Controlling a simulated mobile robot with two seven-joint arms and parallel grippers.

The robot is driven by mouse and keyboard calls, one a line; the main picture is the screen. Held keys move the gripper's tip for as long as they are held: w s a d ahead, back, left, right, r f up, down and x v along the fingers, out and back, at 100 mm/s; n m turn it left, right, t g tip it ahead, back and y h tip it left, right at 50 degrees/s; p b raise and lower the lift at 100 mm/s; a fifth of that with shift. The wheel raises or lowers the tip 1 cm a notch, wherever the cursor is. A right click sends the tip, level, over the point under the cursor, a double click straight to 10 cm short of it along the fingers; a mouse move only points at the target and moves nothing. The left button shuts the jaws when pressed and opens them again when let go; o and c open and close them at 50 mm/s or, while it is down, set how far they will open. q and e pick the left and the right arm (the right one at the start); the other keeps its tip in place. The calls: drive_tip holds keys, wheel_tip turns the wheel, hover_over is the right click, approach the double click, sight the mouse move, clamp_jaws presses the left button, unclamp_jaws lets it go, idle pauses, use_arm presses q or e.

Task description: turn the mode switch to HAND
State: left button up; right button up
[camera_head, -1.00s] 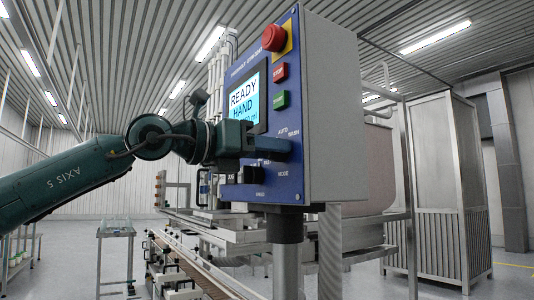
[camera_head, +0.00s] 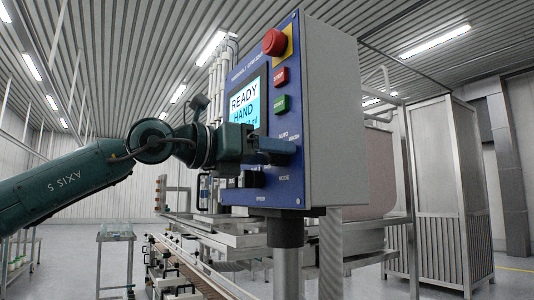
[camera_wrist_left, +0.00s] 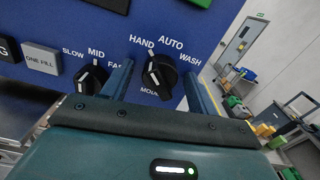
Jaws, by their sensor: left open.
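The mode switch (camera_wrist_left: 160,75) is a black knob on the blue control panel (camera_wrist_left: 60,25), with HAND, AUTO and WASH printed around it. Its white mark lies on the knob's left side, toward HAND. My left gripper (camera_wrist_left: 158,80) is open, with one finger on each side of the knob; contact cannot be told. In the head view, my left gripper (camera_head: 276,150) is at the panel's front and hides the knob. The panel's screen (camera_head: 244,104) reads READY and HAND. My right gripper is not in view.
A speed knob (camera_wrist_left: 92,78) sits left of the mode switch, close to one finger. A red emergency button (camera_head: 274,42), a red stop button (camera_head: 281,77) and a green start button (camera_head: 281,103) are above. The panel stands on a metal post (camera_head: 286,265).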

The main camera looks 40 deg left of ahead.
use_arm(q)
drive_tip(key=shift+s, duration=0.1)
drive_tip(key=b+v, duration=0.2)
drive_tip(key=v, duration=1.1)
drive_tip(key=shift+b, duration=0.4)
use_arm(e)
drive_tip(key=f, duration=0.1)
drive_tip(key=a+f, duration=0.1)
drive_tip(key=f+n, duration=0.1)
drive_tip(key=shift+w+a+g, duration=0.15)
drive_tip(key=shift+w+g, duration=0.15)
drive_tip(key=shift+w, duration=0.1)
